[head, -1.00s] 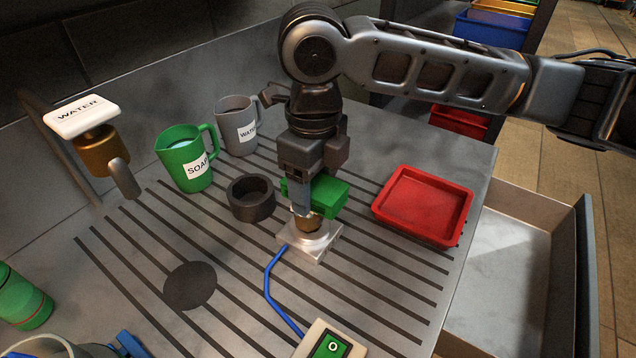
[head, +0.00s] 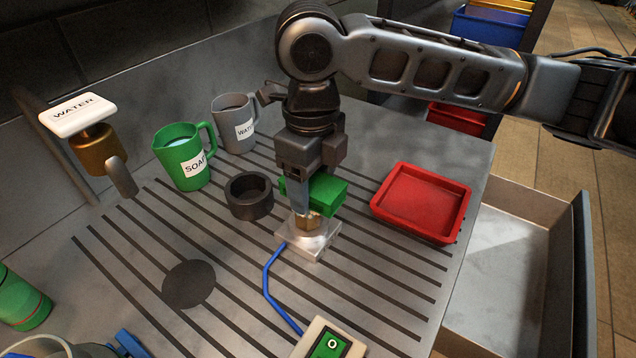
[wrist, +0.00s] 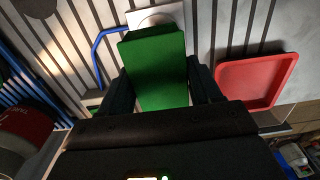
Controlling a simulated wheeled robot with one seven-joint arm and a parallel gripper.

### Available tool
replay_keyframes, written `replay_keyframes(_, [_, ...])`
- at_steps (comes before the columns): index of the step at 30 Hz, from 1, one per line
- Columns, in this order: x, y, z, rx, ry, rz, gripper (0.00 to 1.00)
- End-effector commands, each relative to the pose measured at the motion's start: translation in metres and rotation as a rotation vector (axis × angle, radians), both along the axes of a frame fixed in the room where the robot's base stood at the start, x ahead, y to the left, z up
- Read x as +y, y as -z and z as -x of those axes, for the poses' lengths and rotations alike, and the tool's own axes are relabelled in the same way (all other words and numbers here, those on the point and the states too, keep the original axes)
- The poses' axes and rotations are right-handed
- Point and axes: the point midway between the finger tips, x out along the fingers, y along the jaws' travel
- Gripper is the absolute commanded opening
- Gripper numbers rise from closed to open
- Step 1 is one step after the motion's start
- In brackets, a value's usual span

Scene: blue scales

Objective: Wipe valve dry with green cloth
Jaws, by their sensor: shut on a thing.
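The green cloth (head: 327,193) looks like a folded block. My gripper (head: 304,205) is shut on it, and in the wrist view the cloth (wrist: 156,68) fills the space between the two dark fingers. A brass-coloured piece (head: 308,222), which looks like the valve, stands upright on a pale metal scale (head: 322,245). The cloth is right at the brass piece, and a finger hides part of it. I cannot tell whether cloth and brass touch. In the wrist view the cloth hides the brass piece.
A red tray (head: 440,237) lies right of the scale. A dark ring (head: 249,196), a green soap jug (head: 184,160) and a grey water jug (head: 233,124) stand to the left. A blue cable (head: 268,290) runs from the scale to a display box (head: 330,343).

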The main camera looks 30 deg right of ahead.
Motion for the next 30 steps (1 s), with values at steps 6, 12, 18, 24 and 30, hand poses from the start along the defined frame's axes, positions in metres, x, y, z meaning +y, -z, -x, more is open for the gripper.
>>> replay_keyframes(6, [0.0, -0.001, 0.0, -0.002, 0.0, -0.001, 0.17])
replay_keyframes(12, [-0.003, 0.0, 0.008, -0.003, 0.0, -0.001, 0.17])
replay_keyframes(18, [-0.006, 0.001, 0.014, -0.003, 0.001, 0.0, 0.17])
replay_keyframes(24, [-0.005, 0.001, 0.012, -0.003, 0.001, 0.0, 0.17])
replay_keyframes(30, [-0.002, 0.002, 0.004, -0.003, -0.001, 0.0, 0.17])
